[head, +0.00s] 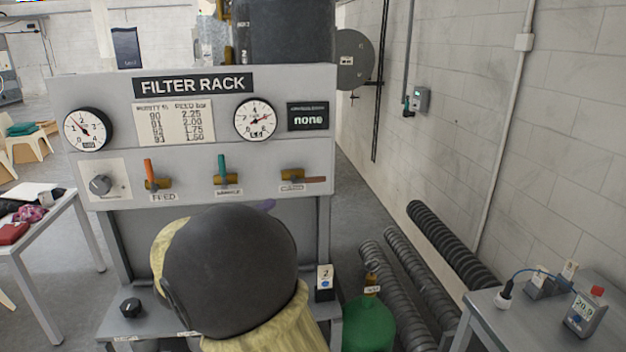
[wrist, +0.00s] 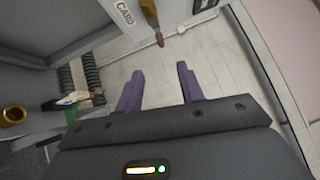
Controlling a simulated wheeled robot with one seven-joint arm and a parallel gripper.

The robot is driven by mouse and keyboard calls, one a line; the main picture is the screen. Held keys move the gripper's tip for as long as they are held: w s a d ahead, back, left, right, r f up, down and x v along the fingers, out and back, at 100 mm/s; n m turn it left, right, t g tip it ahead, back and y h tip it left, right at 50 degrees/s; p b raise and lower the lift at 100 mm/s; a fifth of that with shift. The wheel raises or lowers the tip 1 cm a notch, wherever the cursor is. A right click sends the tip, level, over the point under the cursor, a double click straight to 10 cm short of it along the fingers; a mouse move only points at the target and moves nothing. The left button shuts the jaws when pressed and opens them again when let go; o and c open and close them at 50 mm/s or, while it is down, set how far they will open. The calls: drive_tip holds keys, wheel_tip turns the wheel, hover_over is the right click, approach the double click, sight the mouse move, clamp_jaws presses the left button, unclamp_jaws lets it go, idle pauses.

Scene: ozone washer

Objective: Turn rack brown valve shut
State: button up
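The filter rack (head: 110,85) faces me with three small lever valves in a row. The brown valve (head: 302,180) is the rightmost; its brown lever lies sideways, pointing right. In the wrist view the brown lever (wrist: 158,28) shows at the top edge beside a partly cut-off label. My gripper (wrist: 160,70) has two purple fingers spread apart with nothing between them. The lever is beyond the fingertips, not touched by them.
The orange lever (head: 149,170) and teal lever (head: 221,164) stand upright to the left. A side table (head: 535,315) holds small devices. The rack's front right side is open.

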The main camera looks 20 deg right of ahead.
sight(314, 180)
drive_tip(key=p+x, duration=0.7)
drive_tip(key=x, duration=1)
drive_tip(key=shift+a, duration=0.1)
drive_tip(key=shift+f, duration=0.1)
clamp_jaws()
